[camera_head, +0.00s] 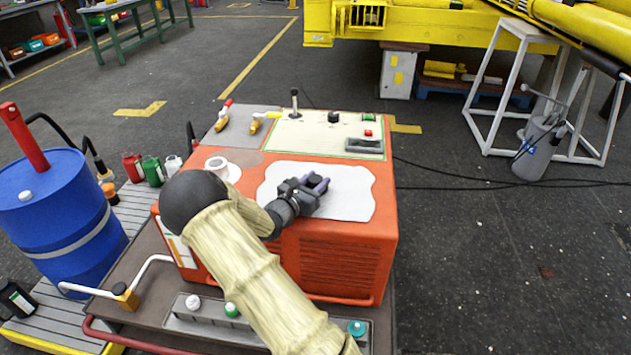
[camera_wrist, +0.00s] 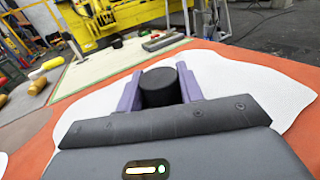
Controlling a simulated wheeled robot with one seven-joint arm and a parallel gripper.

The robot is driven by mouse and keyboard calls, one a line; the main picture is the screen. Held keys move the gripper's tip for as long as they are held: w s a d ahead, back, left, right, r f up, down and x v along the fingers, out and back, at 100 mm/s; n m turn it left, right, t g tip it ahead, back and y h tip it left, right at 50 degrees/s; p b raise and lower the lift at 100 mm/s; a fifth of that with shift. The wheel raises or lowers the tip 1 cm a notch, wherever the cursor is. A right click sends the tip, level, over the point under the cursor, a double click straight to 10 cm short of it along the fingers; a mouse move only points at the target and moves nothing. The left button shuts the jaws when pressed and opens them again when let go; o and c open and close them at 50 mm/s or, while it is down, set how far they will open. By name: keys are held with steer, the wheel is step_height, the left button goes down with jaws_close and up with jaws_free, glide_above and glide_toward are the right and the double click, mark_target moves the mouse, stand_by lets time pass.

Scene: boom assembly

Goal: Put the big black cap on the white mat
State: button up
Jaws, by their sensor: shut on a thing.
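The big black cap (camera_wrist: 160,87) is a short dark cylinder, upright between the purple fingers of my gripper (camera_wrist: 160,90) in the wrist view. My gripper is shut on it, with a finger on each side. In the head view my gripper (camera_head: 316,184) is over the white mat (camera_head: 350,200), and the cap is hard to make out between the fingers. The mat is a wavy-edged white sheet on the orange cabinet; it also shows in the wrist view (camera_wrist: 270,90). I cannot tell whether the cap touches the mat.
Behind the mat is a pale control panel (camera_head: 300,137) with a lever (camera_head: 294,102), a black knob (camera_head: 334,117) and a grey handle (camera_head: 364,146). A white cup-like ring (camera_head: 217,165) stands left of the mat. A blue drum (camera_head: 60,215) is at far left.

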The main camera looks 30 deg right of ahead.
steer(key=o, duration=1.1)
steer(key=shift+c, duration=0.2)
steer(key=shift+r, duration=0.2)
steer(key=p+v, duration=0.1)
steer(key=v, duration=1.1)
